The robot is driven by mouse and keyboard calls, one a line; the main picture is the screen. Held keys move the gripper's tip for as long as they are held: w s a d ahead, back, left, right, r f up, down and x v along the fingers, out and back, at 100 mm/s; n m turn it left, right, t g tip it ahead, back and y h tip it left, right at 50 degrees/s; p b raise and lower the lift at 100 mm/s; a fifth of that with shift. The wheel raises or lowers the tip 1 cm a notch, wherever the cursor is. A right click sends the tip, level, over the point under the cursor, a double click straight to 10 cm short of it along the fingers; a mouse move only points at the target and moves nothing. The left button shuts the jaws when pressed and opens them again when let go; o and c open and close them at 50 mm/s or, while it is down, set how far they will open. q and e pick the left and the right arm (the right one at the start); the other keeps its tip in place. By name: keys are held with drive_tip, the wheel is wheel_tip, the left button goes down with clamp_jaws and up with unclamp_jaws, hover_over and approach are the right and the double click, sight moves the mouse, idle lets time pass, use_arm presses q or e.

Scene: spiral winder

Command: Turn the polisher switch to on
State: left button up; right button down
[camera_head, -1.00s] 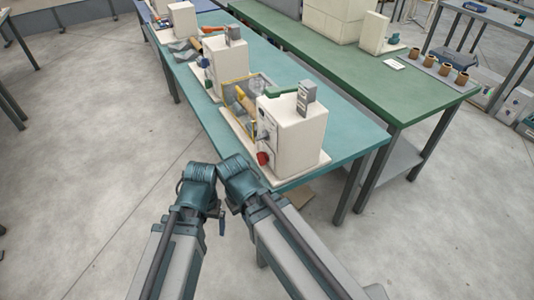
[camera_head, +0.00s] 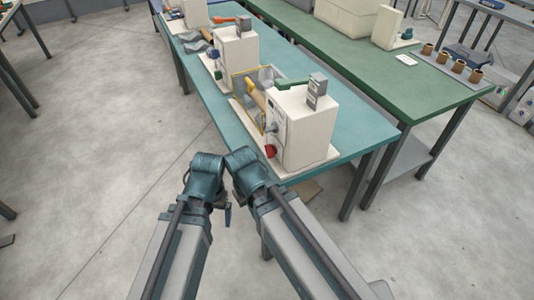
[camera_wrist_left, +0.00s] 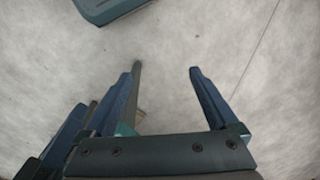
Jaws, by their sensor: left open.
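The nearest white machine (camera_head: 303,130) stands on the teal table (camera_head: 352,135). It has a red knob (camera_head: 270,151) low on its left face, a dark lever above that, a green bar and a grey block on top. In the left wrist view my left gripper (camera_wrist_left: 163,78) is open and empty above bare floor. My right gripper's jaws cannot be made out.
A green table (camera_head: 400,85) runs behind the teal one and carries a white box (camera_head: 383,28). Several brown cups (camera_head: 458,66) stand on its right end. The floor (camera_head: 95,150) left of the teal table is clear. The teal table's near corner is just ahead of my arms.

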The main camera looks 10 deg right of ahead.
use_arm(q)
drive_tip(key=w+a+f+n+h+b, duration=0.1)
drive_tip(key=w+a+f+b, duration=0.15)
drive_tip(key=f+b, duration=0.55)
drive_tip(key=w+a+f+n+b, duration=0.2)
drive_tip(key=a+f+b, duration=0.1)
drive_tip(key=f+b, duration=0.55)
drive_tip(key=n+t+h+b, duration=0.5)
drive_tip(key=n+h, duration=0.7)
drive_tip(key=h, duration=0.6)
approach(271, 151)
drive_tip(key=x, duration=0.7)
drive_tip(key=shift+w+d+f, duration=0.25)
drive_tip(key=shift+w, duration=0.1)
drive_tip(key=shift+c, duration=0.3)
